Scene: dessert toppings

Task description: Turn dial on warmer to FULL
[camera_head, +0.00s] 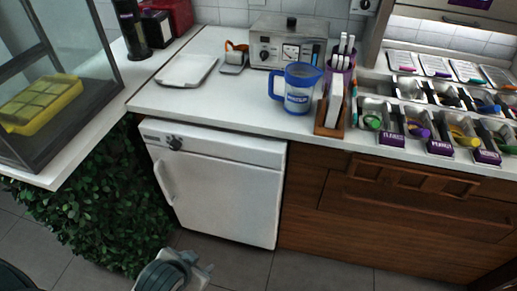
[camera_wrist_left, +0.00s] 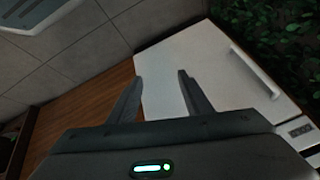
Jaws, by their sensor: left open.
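A steel countertop appliance (camera_head: 290,31) stands at the back of the counter, with a dark round dial (camera_head: 264,54) on its left front and a white gauge beside it. A white under-counter unit (camera_head: 220,180) has a dark dial (camera_head: 175,143) at its top left and a vertical handle. I cannot tell which one is the warmer, nor read either dial's setting. My left gripper (camera_head: 204,268) is low in front of the white unit, apart from it. In the left wrist view its open fingers (camera_wrist_left: 161,77) are empty, with the white unit (camera_wrist_left: 215,65) beyond them.
A white tray (camera_head: 186,70) lies at left. Topping bins fill the right. A glass case (camera_head: 95,45) and a leafy hedge (camera_head: 85,205) flank the left. Floor ahead is clear.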

